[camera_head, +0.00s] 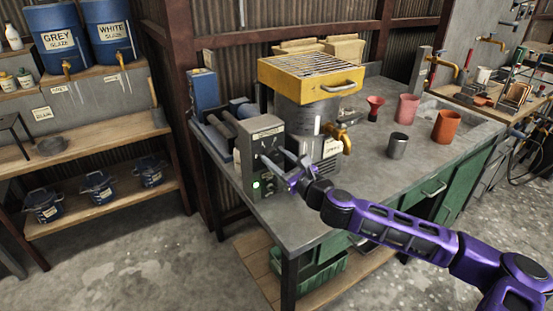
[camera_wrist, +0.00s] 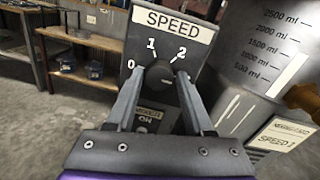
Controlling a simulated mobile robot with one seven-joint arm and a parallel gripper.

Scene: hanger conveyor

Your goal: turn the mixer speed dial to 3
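The mixer speed dial (camera_wrist: 158,74) is a dark round knob on a grey panel marked SPEED. The marks 0, 1 and 2 show around it in the wrist view; no 3 shows there, and my right finger covers part of the panel. The dial's pointer cannot be made out. My gripper (camera_wrist: 159,78) has one finger on each side of the dial, its tips close to the knob. I cannot tell whether they touch it. In the head view my gripper (camera_head: 284,167) is at the front of the grey control box (camera_head: 262,137), where a green light glows.
A metal mixing vessel (camera_head: 300,118) under a yellow grated top (camera_head: 309,72) stands right of the box. A volume scale and a SPEED label show on it in the wrist view. Cups, including an orange one (camera_head: 447,127), stand farther right on the grey bench (camera_head: 375,185).

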